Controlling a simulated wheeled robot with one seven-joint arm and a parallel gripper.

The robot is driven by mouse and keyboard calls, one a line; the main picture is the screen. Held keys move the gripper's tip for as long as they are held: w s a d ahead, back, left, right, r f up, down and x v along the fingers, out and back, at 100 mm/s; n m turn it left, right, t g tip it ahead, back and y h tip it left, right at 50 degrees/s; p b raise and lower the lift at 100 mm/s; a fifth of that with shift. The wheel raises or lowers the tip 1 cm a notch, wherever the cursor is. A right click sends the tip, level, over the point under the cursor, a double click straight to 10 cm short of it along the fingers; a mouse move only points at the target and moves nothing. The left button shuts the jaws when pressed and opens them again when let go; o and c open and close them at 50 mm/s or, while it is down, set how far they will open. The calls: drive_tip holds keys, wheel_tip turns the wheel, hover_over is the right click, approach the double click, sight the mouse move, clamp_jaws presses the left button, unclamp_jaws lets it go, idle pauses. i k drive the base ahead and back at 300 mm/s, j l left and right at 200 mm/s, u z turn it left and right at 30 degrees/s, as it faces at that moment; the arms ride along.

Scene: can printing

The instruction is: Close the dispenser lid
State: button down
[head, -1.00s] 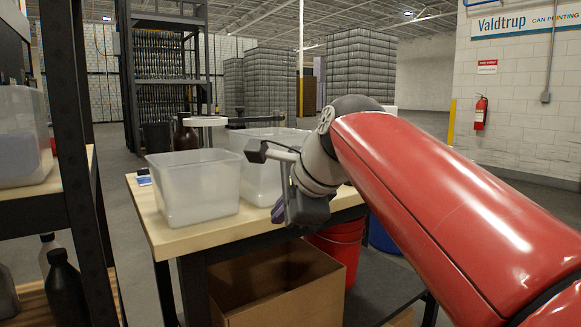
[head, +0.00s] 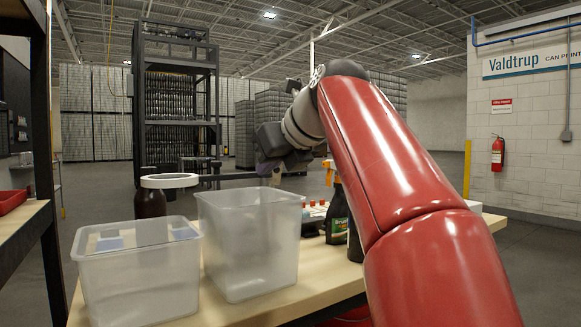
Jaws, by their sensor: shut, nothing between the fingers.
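My gripper (head: 267,168) is at the end of my red arm, above and behind the taller clear bin, seen small and partly against the dark shelving. Its fingers look shut, with nothing visible between them. I cannot make out which thing is the dispenser or where its lid is. Two open, translucent plastic bins, a shorter one (head: 138,275) and a taller one (head: 248,245), stand on the wooden table (head: 225,308). A dark brown bottle (head: 150,204) stands behind the shorter bin. My arm hides part of the table's right side.
A spray bottle with an orange head (head: 337,215) stands right of the taller bin, near small red-topped items (head: 314,208). A dark rack (head: 178,100) stands behind.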

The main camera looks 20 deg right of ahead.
sight(277, 172)
drive_tip(key=i+l, duration=0.85)
